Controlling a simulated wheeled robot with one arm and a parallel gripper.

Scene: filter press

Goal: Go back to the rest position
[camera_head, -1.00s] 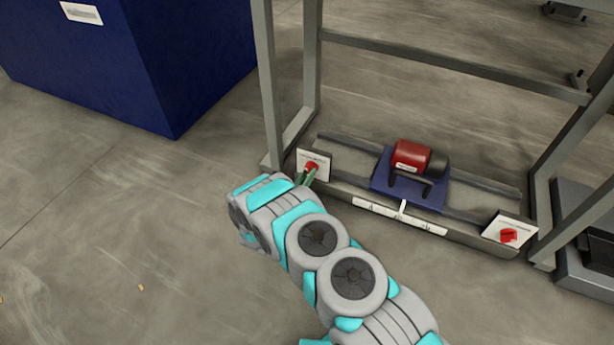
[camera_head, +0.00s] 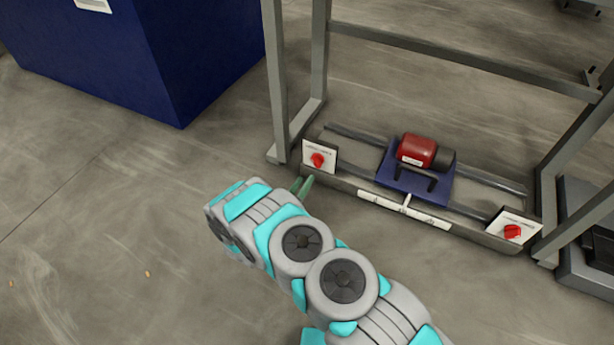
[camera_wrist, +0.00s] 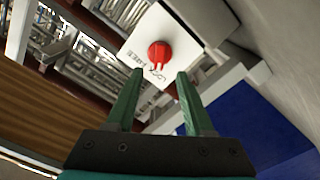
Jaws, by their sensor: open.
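My gripper (camera_head: 303,187) has green fingers. It is open and empty, a little in front of and below the left white panel (camera_head: 320,151) with its red knob (camera_head: 317,160). In the wrist view my gripper (camera_wrist: 158,103) shows its two fingers spread, with the red knob (camera_wrist: 160,53) and its white panel (camera_wrist: 138,48) beyond the fingertips, not touched. The panel carries dark lettering, only partly readable. My arm reaches in from the lower right of the head view.
A grey metal frame (camera_head: 282,80) stands around a low rail unit with a red motor (camera_head: 417,150) on a blue carriage (camera_head: 394,180). A second red knob (camera_head: 512,231) sits at the right. A dark blue cabinet (camera_head: 150,60) is at upper left. The floor at left is clear.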

